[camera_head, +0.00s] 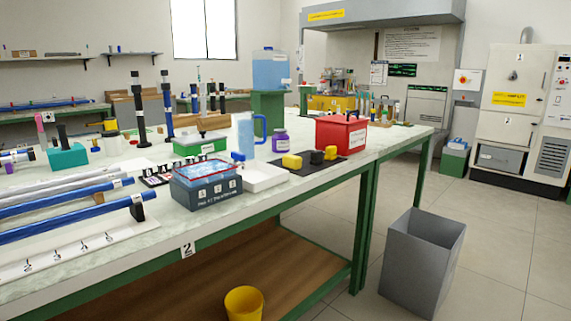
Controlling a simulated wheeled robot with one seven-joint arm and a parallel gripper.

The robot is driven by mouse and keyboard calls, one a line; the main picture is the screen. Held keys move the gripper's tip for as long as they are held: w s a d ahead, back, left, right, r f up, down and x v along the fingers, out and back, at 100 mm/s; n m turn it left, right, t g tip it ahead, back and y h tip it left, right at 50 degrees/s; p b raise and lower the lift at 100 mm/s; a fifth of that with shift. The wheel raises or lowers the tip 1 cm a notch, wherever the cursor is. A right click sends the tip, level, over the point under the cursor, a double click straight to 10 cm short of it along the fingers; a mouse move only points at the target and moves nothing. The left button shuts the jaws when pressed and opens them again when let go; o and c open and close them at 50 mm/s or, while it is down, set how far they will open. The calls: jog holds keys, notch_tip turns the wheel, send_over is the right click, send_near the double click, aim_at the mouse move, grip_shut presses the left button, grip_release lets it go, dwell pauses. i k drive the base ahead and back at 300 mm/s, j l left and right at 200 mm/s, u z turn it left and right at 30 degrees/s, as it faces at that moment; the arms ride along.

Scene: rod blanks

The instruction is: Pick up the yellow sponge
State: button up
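Two small yellow blocks sit on a black mat (300,170) near the front edge of the white table, at the middle of the head view. The nearer yellow block (291,161) is at the left of the mat. The farther yellow block (330,153) is at the right, close behind a small black block (316,157). Either could be the yellow sponge; they are too small to tell for sure. My gripper is not in view.
A white tray (262,181) and a dark, water-filled tub (207,199) stand left of the mat. A red box (341,138) stands behind it, with a purple-lidded jar (279,142) and blue-handled jug (245,135) nearby. A grey bin (423,270) stands on the floor right of the table.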

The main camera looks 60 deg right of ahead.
aim_at(291, 162)
jog(key=z, duration=2.1)
